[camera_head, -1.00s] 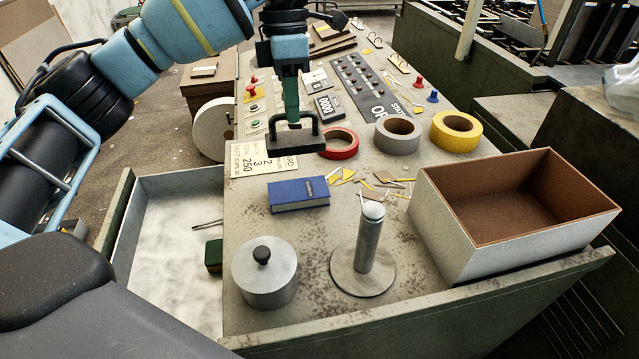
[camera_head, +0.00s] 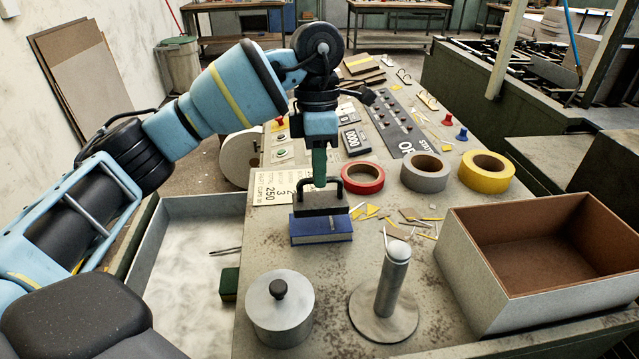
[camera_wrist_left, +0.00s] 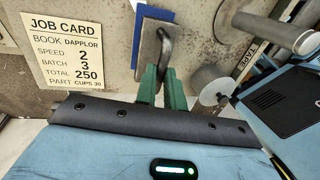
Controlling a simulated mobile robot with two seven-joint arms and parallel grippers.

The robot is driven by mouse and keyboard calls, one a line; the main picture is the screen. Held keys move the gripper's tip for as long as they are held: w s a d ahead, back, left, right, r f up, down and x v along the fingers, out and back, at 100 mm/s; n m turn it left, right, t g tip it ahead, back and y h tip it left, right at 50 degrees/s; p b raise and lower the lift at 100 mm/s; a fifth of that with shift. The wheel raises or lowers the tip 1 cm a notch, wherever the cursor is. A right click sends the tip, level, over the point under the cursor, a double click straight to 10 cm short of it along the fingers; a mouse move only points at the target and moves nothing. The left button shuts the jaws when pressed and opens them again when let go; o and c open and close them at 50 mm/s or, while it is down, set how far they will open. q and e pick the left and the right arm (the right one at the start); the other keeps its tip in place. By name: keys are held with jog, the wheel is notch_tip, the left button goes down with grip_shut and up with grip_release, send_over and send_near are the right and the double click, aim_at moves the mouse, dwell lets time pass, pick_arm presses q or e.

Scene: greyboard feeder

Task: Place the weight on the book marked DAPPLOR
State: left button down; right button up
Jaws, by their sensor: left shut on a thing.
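The dark weight (camera_head: 305,203), a block with a bar handle, is held by my left gripper (camera_head: 320,180). Its green fingers are shut on the handle (camera_wrist_left: 166,48), also seen in the left wrist view. The weight is upright over the blue book (camera_head: 322,231), overlapping its top in the head view; I cannot tell whether they touch. A blue edge of the book (camera_wrist_left: 135,48) shows beside the weight in the left wrist view. The book's title is too small to read. A job card (camera_wrist_left: 68,45) reads "BOOK DAPPLOR". My right gripper is out of view.
Red tape (camera_head: 362,188), grey tape (camera_head: 424,184) and yellow tape (camera_head: 486,182) rolls lie behind and right. In front are a lidded pot (camera_head: 279,318) and a spindle on a round base (camera_head: 385,315). An open box (camera_head: 560,300) stands at right. Paper scraps (camera_head: 368,212) lie by the book.

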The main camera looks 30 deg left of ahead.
aim_at(319, 200)
pick_arm(q)
jog(key=shift+f, duration=1.55)
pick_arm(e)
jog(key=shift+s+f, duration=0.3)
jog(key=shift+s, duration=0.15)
pick_arm(q)
jog(key=shift+f, duration=0.15)
jog(key=c, duration=1.5)
grip_release()
jog(key=shift+f, duration=0.1)
